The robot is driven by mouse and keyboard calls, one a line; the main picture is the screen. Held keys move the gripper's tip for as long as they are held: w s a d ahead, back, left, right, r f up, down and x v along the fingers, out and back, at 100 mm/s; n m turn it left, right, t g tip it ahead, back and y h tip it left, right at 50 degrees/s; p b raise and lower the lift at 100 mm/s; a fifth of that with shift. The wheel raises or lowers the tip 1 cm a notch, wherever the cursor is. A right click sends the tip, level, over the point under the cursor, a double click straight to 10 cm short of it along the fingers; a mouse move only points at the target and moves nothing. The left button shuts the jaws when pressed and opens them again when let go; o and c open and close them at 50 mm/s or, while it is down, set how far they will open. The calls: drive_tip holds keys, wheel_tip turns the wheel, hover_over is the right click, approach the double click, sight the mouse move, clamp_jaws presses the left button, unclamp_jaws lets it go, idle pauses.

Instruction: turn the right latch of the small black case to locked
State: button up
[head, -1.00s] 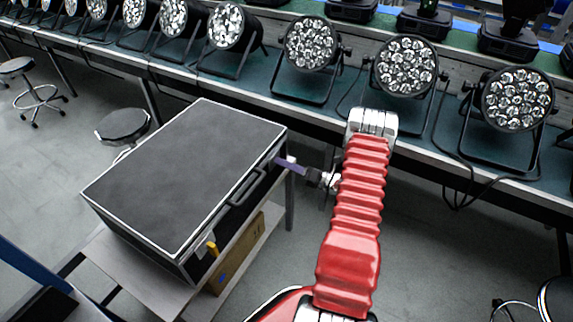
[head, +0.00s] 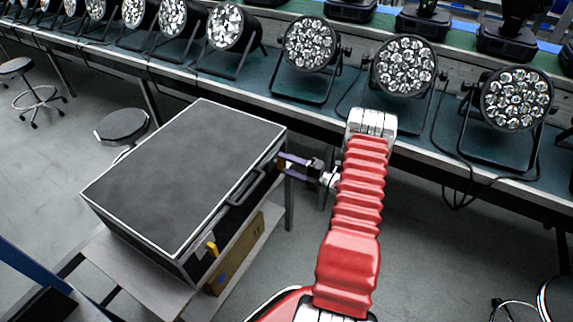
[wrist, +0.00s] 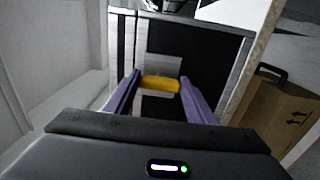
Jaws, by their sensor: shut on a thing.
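The small black case (head: 180,165) has metal-trimmed edges and sits closed on a small table in the head view. Its near-left yellow latch (head: 212,248) hangs on the front face, left of the handle (head: 245,188). My gripper (head: 283,162) is at the right end of that front face. In the wrist view, the right latch (wrist: 160,84) is a yellow bar lying across between the purple fingers of my gripper (wrist: 160,88). The fingers are shut on it, one at each end. In the head view the fingers mostly hide this latch.
A cardboard box (head: 235,258) is below the case, and it also shows in the wrist view (wrist: 262,112). A long bench with several stage lights (head: 405,66) runs behind. A stool (head: 122,125) stands left of the case.

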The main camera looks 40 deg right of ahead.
drive_tip(key=shift+d+f, duration=0.15)
drive_tip(key=o, duration=1)
drive_tip(key=shift+o, duration=0.2)
drive_tip(key=shift+s, duration=0.1)
drive_tip(key=v, duration=1.3)
drive_tip(key=shift+s, duration=0.35)
